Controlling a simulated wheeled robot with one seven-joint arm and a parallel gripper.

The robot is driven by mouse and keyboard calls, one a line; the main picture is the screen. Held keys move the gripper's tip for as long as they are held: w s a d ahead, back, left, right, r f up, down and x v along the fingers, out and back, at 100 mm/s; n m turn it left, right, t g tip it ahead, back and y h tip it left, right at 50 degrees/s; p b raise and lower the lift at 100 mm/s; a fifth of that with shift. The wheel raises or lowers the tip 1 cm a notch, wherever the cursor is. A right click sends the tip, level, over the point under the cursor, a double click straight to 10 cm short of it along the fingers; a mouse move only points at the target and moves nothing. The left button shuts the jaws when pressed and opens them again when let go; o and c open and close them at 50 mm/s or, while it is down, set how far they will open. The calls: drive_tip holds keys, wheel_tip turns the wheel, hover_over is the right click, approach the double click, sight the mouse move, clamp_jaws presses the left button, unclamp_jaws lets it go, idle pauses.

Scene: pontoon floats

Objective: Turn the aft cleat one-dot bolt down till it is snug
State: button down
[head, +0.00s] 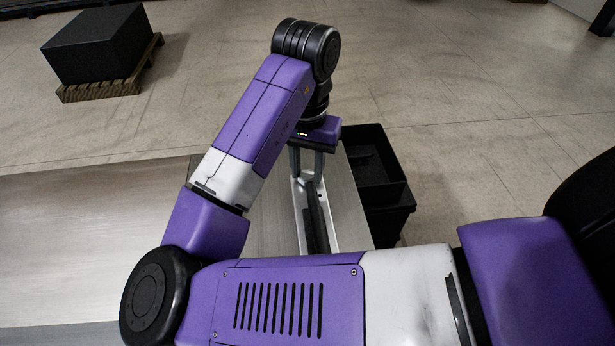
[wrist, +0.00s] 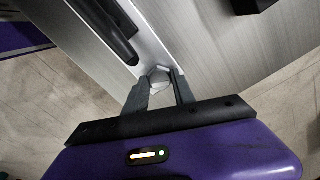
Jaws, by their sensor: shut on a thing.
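My gripper (wrist: 160,80) points down at the near end of a pale metal channel, and its two grey fingers are closed on a small pale bolt head (wrist: 158,73). No dot mark on the bolt can be made out, and how far it sits in is hidden. A long dark bar, which may be the cleat (wrist: 112,30), lies along the channel beyond the bolt. In the head view my gripper (head: 307,163) stands over the far end of the channel (head: 301,212); the bolt is not visible there.
The channel lies on a brushed metal deck (head: 348,215). An open black bin (head: 398,165) stands on a dark box just right of the deck. A black block (head: 98,42) sits on a wooden pallet at the back left. A dark block (wrist: 245,5) shows at the wrist view's top.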

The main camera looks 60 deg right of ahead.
drive_tip(key=shift+w+a+m, duration=0.1)
drive_tip(key=shift+a+m, duration=0.1)
drive_tip(key=shift+m, duration=0.3)
drive_tip(key=m+b, duration=0.2)
drive_tip(key=m, duration=0.3)
drive_tip(key=shift+w+f, duration=0.1)
drive_tip(key=m+b, duration=0.1)
drive_tip(key=m, duration=0.6)
drive_tip(key=shift+b, duration=0.35)
drive_tip(key=c, duration=1.2)
unclamp_jaws()
drive_tip(key=shift+o, duration=0.2)
drive_tip(key=shift+d, duration=0.1)
